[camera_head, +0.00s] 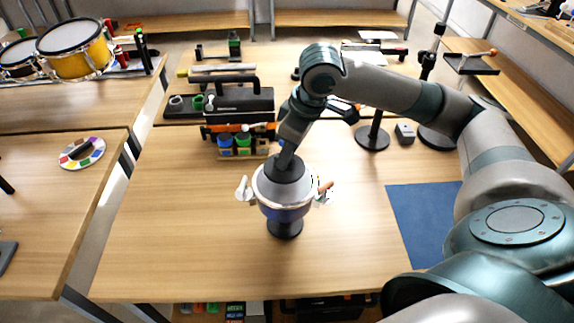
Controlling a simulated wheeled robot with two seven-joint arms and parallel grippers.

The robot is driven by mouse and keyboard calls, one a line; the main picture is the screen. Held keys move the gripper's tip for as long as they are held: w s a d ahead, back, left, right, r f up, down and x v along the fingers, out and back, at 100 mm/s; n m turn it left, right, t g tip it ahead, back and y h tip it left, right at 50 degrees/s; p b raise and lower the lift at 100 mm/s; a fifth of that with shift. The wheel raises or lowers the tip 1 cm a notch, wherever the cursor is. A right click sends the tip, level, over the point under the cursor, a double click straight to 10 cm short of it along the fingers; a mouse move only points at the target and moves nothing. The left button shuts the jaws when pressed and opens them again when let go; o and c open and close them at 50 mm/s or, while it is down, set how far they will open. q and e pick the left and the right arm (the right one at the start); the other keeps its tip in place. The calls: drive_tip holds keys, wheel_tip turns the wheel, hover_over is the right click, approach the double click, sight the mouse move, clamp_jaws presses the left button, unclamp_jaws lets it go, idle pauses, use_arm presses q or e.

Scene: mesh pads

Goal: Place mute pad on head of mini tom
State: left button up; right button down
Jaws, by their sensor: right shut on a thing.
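The mini tom (287,211) is a small drum with a bluish shell and a pale rim. It stands upright on a dark round base near the middle of the table, with pale fittings sticking out on both sides. The dark grey round mute pad (284,170) is at the drum's head, inside the rim as seen from here. I cannot tell whether it touches the head. My right gripper (286,157) points down from above and is shut on the pad; its fingertips are partly hidden. My left gripper is not in view.
A black toolbox (240,101) and a rack with blue and green cups (235,140) stand behind the drum. A dark round-based stand (372,138) is at the back right. A blue mat (420,222) lies to the right. The table left and front of the drum is clear.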

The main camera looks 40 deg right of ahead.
drive_tip(key=shift+f+p, duration=0.5)
drive_tip(key=shift+f, duration=1.45)
drive_tip(key=shift+f, duration=0.15)
drive_tip(key=c, duration=1.8)
unclamp_jaws()
drive_tip(key=shift+o, duration=0.2)
drive_tip(key=b+v, duration=0.1)
drive_tip(key=v, duration=1.1)
drive_tip(key=shift+s+d, duration=0.1)
